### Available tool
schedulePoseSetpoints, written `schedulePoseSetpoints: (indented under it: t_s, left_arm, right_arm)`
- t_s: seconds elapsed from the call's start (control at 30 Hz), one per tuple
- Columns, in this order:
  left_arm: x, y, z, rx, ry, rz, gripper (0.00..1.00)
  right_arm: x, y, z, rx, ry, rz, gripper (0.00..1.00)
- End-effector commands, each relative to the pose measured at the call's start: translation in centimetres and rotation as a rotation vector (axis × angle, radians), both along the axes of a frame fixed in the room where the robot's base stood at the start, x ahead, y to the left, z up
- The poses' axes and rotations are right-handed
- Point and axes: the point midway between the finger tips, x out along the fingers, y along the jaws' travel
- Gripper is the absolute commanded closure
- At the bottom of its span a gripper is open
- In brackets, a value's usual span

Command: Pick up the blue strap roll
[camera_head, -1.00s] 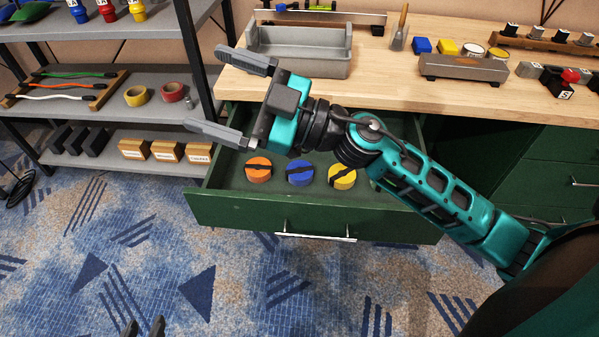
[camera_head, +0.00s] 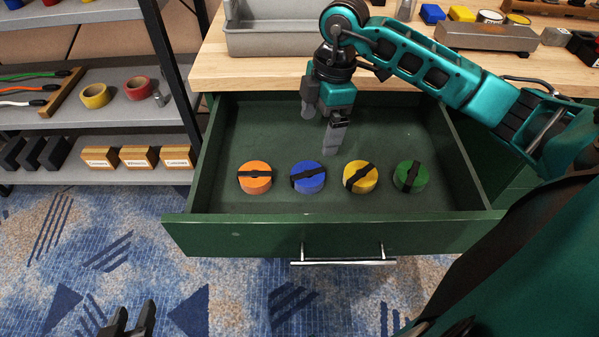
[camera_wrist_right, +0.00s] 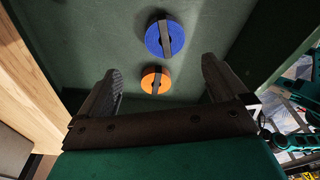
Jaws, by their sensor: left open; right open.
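The blue strap roll (camera_head: 308,178) lies in the open green drawer, with a black band across its top. An orange roll (camera_head: 255,177) is to its left and a yellow roll (camera_head: 361,177) to its right. My right gripper (camera_head: 320,132) points down over the drawer, behind the blue roll, open and empty. In the right wrist view the blue roll (camera_wrist_right: 165,37) shows beyond the open fingers (camera_wrist_right: 162,70), with the orange roll (camera_wrist_right: 155,80) nearer, between them. My left gripper (camera_head: 128,322) is open at the bottom left, over the carpet.
A green roll (camera_head: 410,176) lies at the right end of the row. The drawer's front wall (camera_head: 330,237) and side walls surround the rolls. The wooden worktop (camera_head: 285,72) with a grey tray (camera_head: 268,42) is behind. A grey shelf (camera_head: 95,117) stands at the left.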

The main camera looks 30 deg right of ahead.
Motion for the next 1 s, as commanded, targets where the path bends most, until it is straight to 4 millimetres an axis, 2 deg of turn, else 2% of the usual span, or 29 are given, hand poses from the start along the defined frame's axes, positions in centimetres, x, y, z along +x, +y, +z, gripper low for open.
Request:
schedulePoseSetpoints:
  t_s: [0.2, 0.3, 0.57, 0.9, 1.0]
  left_arm:
    - [0.0, 0.0, -1.2, 0.000, 0.000, 0.000, 0.57]
    - [0.0, 0.0, -1.6, 0.000, 0.000, 0.000, 0.57]
    - [0.0, 0.0, -2.0, 0.000, -0.001, 0.000, 0.57]
    - [0.0, 0.0, -3.7, 0.001, 0.003, 0.000, 0.57]
    - [-0.1, 0.0, -3.7, 0.001, 0.005, -0.001, 0.57]
  right_arm:
    - [0.0, 0.7, -4.3, 0.003, 0.005, 0.001, 0.00]
    - [0.1, 1.0, -5.8, 0.004, 0.003, 0.002, 0.00]
    - [0.1, 1.3, -7.5, 0.004, 0.001, 0.003, 0.00]
    - [-0.2, 2.2, -11.9, 0.005, 0.004, 0.002, 0.00]
    - [-0.2, 2.3, -12.2, 0.004, 0.001, 0.001, 0.00]
